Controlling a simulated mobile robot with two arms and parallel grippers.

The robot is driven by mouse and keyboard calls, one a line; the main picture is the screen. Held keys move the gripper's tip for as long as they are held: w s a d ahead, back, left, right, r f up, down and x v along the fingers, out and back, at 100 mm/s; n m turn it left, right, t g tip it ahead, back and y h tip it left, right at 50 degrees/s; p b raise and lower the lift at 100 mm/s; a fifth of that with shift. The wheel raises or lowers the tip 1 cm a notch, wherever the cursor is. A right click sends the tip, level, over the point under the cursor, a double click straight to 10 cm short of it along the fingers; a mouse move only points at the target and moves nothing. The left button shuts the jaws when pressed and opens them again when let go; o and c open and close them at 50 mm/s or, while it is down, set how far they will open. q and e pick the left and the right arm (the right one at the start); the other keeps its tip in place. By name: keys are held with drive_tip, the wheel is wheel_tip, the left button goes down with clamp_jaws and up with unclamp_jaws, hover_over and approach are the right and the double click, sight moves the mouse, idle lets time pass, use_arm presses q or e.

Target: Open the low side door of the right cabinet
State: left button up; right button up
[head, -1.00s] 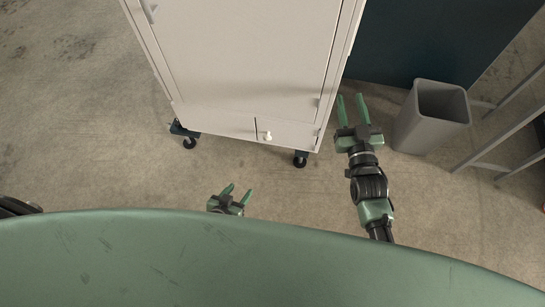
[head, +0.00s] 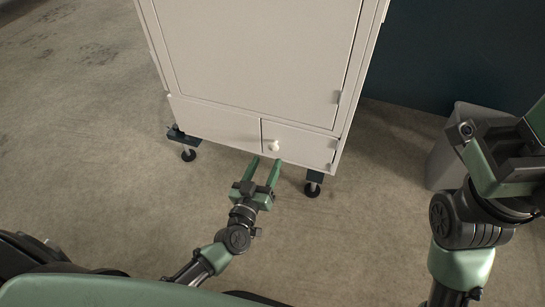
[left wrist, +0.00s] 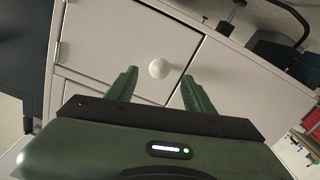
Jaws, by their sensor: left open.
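The pale grey cabinet (head: 255,50) stands in front of me in the head view. Its small low door (head: 305,147) is at the lower right, looks closed, and carries a round white knob (head: 274,146). My left gripper (head: 265,167) is open and empty, just below and in front of the knob. In the left wrist view the knob (left wrist: 159,68) shows between the two green fingertips, just beyond them, apparently not touched. My right gripper (head: 510,150) is at the right edge of the head view, raised and partly cut off; its fingers do not show clearly.
The cabinet stands on dark casters, one (head: 314,187) below the low door. A grey bin (head: 446,160) stands at right, partly behind my right arm. A dark blue surface (head: 445,60) is behind. The floor (head: 350,235) between my arms is clear.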

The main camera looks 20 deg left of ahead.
sight(273, 150)
use_arm(q)
drive_tip(key=w+b, duration=0.1)
drive_tip(key=w, duration=0.4)
drive_tip(key=shift+w+d+b, duration=0.1)
drive_tip(key=shift+w+b, duration=0.1)
drive_tip(key=shift+b, duration=0.1)
clamp_jaws()
idle(1.1)
